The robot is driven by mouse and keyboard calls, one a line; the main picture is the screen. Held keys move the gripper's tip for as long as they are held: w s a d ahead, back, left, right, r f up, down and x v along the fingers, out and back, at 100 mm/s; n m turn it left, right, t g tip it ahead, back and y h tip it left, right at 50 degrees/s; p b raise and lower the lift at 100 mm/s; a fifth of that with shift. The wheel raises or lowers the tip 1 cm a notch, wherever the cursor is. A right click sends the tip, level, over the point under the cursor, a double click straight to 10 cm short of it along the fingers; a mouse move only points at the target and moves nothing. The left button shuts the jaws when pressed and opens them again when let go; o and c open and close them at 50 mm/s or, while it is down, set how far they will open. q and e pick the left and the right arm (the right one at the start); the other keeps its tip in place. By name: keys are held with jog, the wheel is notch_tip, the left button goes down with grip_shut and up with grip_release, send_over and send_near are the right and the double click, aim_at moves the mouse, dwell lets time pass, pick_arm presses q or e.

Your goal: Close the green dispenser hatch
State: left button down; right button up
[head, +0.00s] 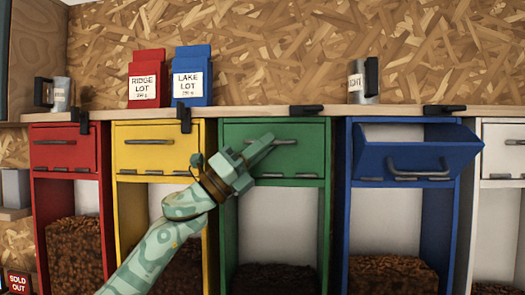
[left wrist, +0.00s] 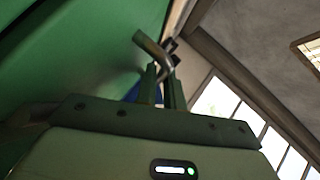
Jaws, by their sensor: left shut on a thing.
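The green dispenser hatch (head: 305,160) is the front panel at the top of the green dispenser (head: 325,215) in the middle of the row. It looks upright and about flush with its frame. Its grey bar handle (head: 288,142) runs across the upper part. My left gripper (head: 268,143) is in front of the hatch and shut on this handle, hiding its left part. In the left wrist view, the fingers (left wrist: 163,88) close around the handle (left wrist: 152,47), beside the green panel (left wrist: 75,50). My right gripper is in neither view.
The blue hatch (head: 405,160) to the right is tilted open outward. The yellow hatch (head: 157,155) and red hatch (head: 63,150) are on the left. A shelf (head: 250,111) above bears a red bag (head: 147,80), a blue bag (head: 192,78) and metal cups (head: 60,95).

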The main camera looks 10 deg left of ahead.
pick_arm(q)
jog(key=shift+s+a+r, duration=0.1)
jog(key=shift+s+r, duration=0.05)
jog(key=shift+r, duration=0.3)
jog(key=c, duration=1.5)
grip_release()
jog(key=shift+s+f, duration=0.1)
jog(key=b+v, duration=0.7)
jog(key=v, duration=0.9)
jog(key=shift+f, duration=0.15)
